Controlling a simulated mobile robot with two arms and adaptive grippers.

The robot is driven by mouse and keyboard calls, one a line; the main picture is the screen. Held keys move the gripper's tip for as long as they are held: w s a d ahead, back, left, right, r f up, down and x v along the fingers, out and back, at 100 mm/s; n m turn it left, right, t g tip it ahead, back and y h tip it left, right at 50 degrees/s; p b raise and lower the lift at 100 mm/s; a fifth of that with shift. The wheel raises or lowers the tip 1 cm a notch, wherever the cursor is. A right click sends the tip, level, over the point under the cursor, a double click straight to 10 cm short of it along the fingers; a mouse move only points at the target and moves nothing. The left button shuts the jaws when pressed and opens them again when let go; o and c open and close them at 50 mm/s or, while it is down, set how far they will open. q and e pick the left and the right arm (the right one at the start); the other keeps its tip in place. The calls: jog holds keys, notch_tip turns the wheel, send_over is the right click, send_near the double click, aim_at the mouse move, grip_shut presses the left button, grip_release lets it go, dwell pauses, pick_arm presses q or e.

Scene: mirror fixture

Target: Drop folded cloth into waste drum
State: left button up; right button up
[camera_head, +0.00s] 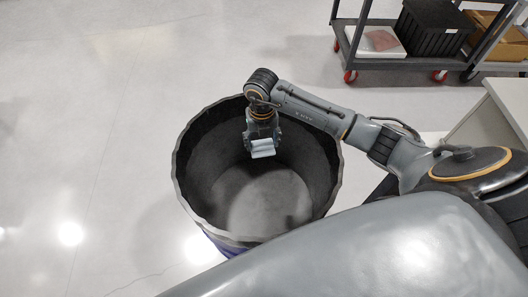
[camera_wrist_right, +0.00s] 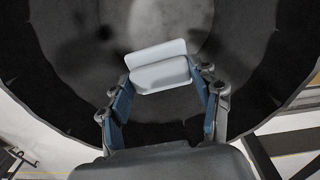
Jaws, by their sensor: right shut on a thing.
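The waste drum (camera_head: 190,165) is a large dark open-topped bin standing on the floor in the middle of the head view. Its dark inner wall also fills much of the right wrist view (camera_wrist_right: 60,50). The folded cloth (camera_head: 263,153) is pale and blue-white. It shows at the centre of the right wrist view (camera_wrist_right: 158,74). My right gripper (camera_head: 263,142) points down over the drum's opening and is shut on the cloth; its fingers stand on both sides of it in the right wrist view. The drum's visible floor is bare. My left gripper is not in view.
A grey cart (camera_head: 400,64) with red wheels stands at the back right, holding a black crate (camera_head: 432,28) and a white tray (camera_head: 376,41). A pale cabinet (camera_head: 490,122) stands at the right. The floor left of the drum is clear.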

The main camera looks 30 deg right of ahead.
notch_tip(320, 180, down, 2)
jog(key=shift+f+b, duration=0.1)
jog(key=shift+b, duration=0.35)
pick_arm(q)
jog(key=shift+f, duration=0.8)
pick_arm(e)
jog(key=o, duration=1.2)
notch_tip(320, 180, up, 12)
jog(key=shift+r, duration=0.1)
